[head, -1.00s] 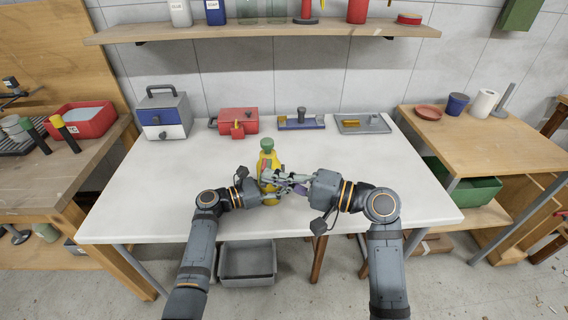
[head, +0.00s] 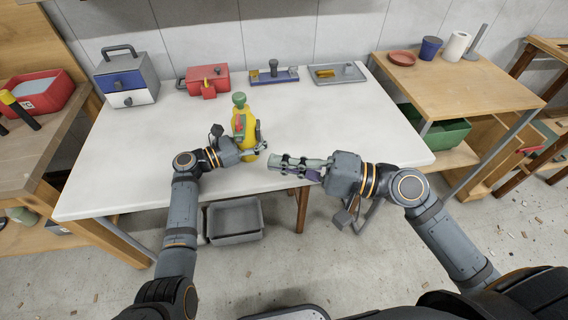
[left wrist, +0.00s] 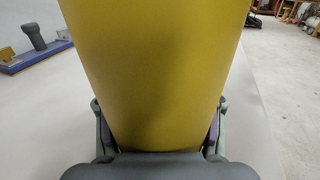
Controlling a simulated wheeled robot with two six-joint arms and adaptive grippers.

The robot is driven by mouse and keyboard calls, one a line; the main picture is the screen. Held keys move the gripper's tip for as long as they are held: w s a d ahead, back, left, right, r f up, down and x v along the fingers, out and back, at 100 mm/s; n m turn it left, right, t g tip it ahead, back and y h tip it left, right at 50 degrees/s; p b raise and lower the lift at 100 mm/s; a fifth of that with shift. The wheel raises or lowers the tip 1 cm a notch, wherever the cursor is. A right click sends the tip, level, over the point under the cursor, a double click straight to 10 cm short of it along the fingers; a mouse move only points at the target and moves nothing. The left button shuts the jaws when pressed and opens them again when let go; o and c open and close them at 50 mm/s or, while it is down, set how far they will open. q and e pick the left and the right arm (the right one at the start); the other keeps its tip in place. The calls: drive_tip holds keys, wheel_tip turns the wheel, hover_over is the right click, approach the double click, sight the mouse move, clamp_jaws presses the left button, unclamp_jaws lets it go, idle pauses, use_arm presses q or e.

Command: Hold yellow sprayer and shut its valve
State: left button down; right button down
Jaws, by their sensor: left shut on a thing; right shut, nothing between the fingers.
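The yellow sprayer (head: 249,142) stands upright on the white table, with a green top (head: 239,100) and a red part on its upper body. My left gripper (head: 256,148) is shut around the sprayer's body from the left. In the left wrist view the yellow body (left wrist: 155,70) fills the middle, between the two fingers. My right gripper (head: 274,163) is shut and empty, to the right of the sprayer and apart from it, above the table's front part. I cannot make out the valve's position.
On the white table (head: 330,125), a toolbox (head: 127,84), a red box (head: 208,77), a blue-based tool (head: 274,75) and a grey tray (head: 338,75) stand along the back. The table's right side is clear. A grey bin (head: 234,220) sits below the front edge.

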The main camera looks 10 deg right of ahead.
drive_tip(key=shift+s, duration=0.35)
use_arm(q)
drive_tip(key=shift+c, duration=1.7)
unclamp_jaws()
drive_tip(key=shift+a, duration=0.15)
drive_tip(key=shift+v, duration=4.4)
use_arm(e)
drive_tip(key=shift+r, duration=0.1)
use_arm(q)
drive_tip(key=shift+s, duration=0.15)
